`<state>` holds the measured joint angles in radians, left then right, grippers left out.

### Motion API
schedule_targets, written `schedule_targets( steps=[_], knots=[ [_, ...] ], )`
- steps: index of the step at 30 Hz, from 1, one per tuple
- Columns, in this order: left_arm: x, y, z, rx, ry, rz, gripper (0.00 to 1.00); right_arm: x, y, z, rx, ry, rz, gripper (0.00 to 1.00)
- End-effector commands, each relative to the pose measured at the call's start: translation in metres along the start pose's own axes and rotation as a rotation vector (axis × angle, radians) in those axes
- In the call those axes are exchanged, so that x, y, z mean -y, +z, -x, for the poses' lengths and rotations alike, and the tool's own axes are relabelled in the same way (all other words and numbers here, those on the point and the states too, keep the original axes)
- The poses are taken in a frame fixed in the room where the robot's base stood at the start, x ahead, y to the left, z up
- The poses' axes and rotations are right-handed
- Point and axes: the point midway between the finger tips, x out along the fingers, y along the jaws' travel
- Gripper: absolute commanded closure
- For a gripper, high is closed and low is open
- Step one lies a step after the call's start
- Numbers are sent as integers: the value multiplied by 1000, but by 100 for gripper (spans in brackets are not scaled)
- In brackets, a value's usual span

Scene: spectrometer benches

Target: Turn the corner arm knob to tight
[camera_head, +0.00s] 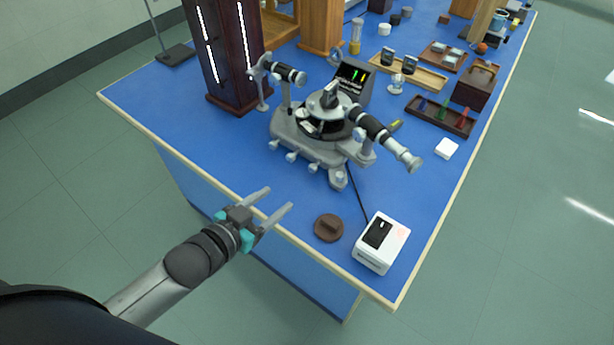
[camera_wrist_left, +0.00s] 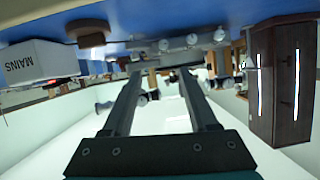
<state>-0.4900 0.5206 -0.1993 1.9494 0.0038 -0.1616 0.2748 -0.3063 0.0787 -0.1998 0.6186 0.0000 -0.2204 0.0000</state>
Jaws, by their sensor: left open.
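The grey spectrometer (camera_head: 320,125) stands on the blue bench, with a round table in the middle and two black-and-silver tubes. Several pale knobs line its near edge; one (camera_head: 338,178) sits at the near right corner of the base. I cannot tell which knob is the corner arm knob, or its setting. My left gripper (camera_head: 279,199) is open and empty over the bench's near edge, short of the spectrometer and apart from it. In the left wrist view, which is upside down, the open fingers (camera_wrist_left: 158,75) point toward the base and its knobs (camera_wrist_left: 193,40). My right gripper is not in view.
A brown round block (camera_head: 328,228) and a white mains box (camera_head: 381,243) stand right of my gripper. A dark wooden cabinet (camera_head: 225,50) with lit slits stands behind left. Trays (camera_head: 440,115) lie at the right. The bench's front left is clear.

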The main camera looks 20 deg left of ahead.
Motion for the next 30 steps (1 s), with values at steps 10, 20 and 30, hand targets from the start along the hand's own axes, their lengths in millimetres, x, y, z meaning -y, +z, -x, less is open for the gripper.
schedule_targets(
  steps=[10, 20, 30],
  knots=[
    [7, -1, -27, 7, -12, -65, 41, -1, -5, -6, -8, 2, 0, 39],
    [7, 0, -76, 8, -12, -61, 41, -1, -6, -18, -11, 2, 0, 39],
    [7, 1, -127, 8, -11, -61, 41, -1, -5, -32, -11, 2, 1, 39]
  ],
)
